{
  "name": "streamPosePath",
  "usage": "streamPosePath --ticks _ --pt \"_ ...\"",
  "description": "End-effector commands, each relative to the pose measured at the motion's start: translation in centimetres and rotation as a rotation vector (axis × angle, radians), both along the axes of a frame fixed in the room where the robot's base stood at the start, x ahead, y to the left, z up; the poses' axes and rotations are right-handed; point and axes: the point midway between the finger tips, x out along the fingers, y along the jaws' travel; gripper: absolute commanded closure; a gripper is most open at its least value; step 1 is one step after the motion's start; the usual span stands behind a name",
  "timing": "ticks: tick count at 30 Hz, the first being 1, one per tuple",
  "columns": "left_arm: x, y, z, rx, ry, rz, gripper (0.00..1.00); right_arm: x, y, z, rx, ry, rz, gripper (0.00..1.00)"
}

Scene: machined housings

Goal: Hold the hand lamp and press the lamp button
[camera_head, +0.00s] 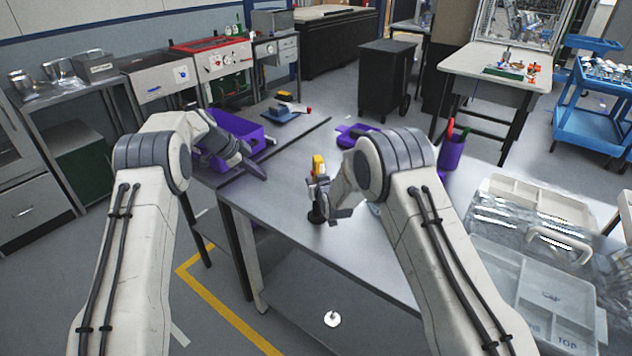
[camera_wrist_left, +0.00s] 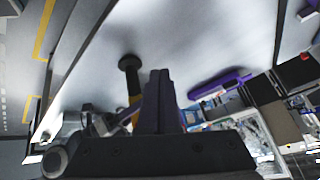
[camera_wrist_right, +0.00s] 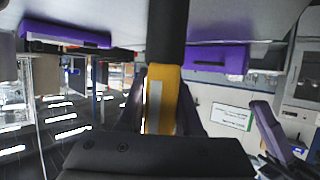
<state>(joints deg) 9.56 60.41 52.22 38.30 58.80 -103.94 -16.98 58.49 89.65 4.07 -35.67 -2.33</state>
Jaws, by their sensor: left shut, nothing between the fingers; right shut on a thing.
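The hand lamp, yellow with a black lower part, stands upright in my right gripper (camera_head: 322,187); its yellow top (camera_head: 318,165) shows above the fingers. In the right wrist view its yellow body (camera_wrist_right: 163,98), with a pale strip, sits between the fingers. In the left wrist view its black round end (camera_wrist_left: 130,62) is near the tabletop; I cannot tell if it touches. My left gripper (camera_head: 258,173) is shut and empty, left of the lamp and apart from it; its closed fingers (camera_wrist_left: 158,80) show in its wrist view. I cannot make out the lamp button.
A purple bin (camera_head: 236,128) stands behind my left gripper. A purple tray (camera_head: 348,139) lies at the table's far side. A purple cup (camera_head: 451,153) with pens and clear plastic trays (camera_head: 548,298) are at the right. The grey tabletop (camera_head: 275,205) between the grippers is clear.

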Motion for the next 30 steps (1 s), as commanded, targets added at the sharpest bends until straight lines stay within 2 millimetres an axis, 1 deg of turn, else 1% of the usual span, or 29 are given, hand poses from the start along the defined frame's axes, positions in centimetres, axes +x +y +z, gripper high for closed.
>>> streamPosePath --ticks 1,3,6,10,12,15,17,19,22,26,30 --pt "0.2 1.6 -1.7 0.083 -0.025 0.018 1.00 0.0 0.0 0.1 0.000 -0.002 0.000 1.00" --pt "0.7 4.0 -3.6 0.204 -0.074 0.032 1.00 0.0 0.0 0.1 0.000 -0.002 0.000 1.00" --pt "1.2 7.2 -5.5 0.374 -0.157 0.029 1.00 0.0 0.0 0.1 0.000 -0.002 0.000 1.00" --pt "1.8 10.5 -6.8 0.579 -0.283 -0.014 1.00 0.0 0.0 0.1 0.000 -0.002 0.000 1.00" --pt "2.0 11.7 -7.0 0.678 -0.360 -0.054 1.00 0.0 0.0 0.1 0.000 -0.002 0.000 1.00" --pt "2.4 12.5 -6.9 0.802 -0.481 -0.128 1.00 0.0 0.0 0.1 0.000 -0.002 0.000 1.00" --pt "2.6 12.5 -6.6 0.861 -0.562 -0.176 1.00 0.0 0.0 0.1 0.000 -0.002 0.000 1.00" --pt "2.7 12.0 -6.1 0.920 -0.662 -0.239 1.00 0.0 0.0 0.1 0.000 -0.002 0.000 1.00" --pt "2.5 10.5 -5.2 0.978 -0.815 -0.334 1.00 0.0 0.0 0.1 0.000 -0.002 0.000 1.00" --pt "1.4 7.1 -3.9 1.001 -1.030 -0.458 1.00 0.0 0.0 0.1 0.000 -0.002 0.000 1.00" --pt "-0.9 2.8 -2.2 0.967 -1.257 -0.562 1.00 0.0 0.0 0.1 0.000 -0.002 0.000 1.00"
